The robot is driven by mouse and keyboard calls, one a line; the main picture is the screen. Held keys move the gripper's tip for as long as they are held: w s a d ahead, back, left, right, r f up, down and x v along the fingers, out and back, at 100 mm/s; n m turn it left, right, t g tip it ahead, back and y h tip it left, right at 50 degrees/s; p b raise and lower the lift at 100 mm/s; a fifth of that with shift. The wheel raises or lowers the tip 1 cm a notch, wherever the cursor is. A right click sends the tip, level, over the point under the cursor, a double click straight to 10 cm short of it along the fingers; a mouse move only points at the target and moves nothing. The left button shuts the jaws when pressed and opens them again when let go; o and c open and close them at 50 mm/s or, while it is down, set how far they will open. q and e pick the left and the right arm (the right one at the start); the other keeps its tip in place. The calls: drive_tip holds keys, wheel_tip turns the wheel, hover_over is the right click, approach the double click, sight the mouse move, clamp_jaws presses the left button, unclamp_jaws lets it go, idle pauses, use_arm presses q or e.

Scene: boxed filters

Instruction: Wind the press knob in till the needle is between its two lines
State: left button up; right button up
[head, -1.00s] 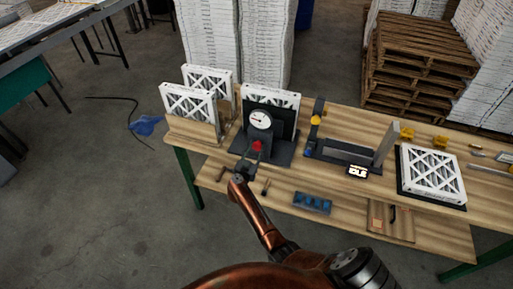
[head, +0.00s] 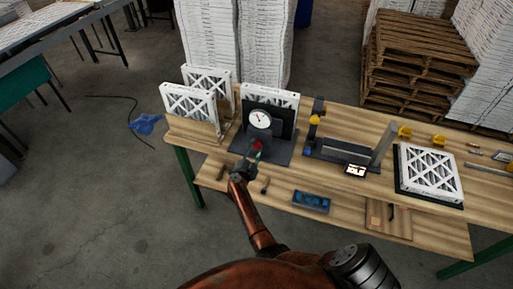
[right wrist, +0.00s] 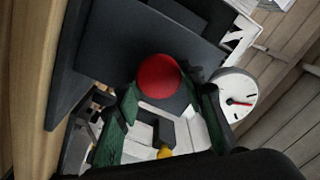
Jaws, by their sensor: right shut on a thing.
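The press (head: 285,155) is a dark fixture on the bench with a white round dial (head: 260,119). Its red knob (head: 257,145) sticks out at the front, below the dial. My right gripper (head: 254,155) is shut on the knob. In the right wrist view, the red knob (right wrist: 160,76) sits between the green-padded fingers, and the dial (right wrist: 235,95) is beside the right finger. A red needle and dark marks show on it; I cannot tell whether the needle is between two lines. In the head view the needle points up and left. My left gripper is out of view.
White boxed filters (head: 190,106) stand in a rack left of the press. A fixture with a small display (head: 356,170) and a flat filter (head: 430,172) are to the right. A blue-celled tray (head: 311,202) lies on the lower shelf.

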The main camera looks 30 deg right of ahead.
drive_tip(key=shift+m, duration=0.5)
drive_tip(key=o, duration=1)
drive_tip(key=shift+a, duration=0.1)
drive_tip(key=shift+o, duration=0.8)
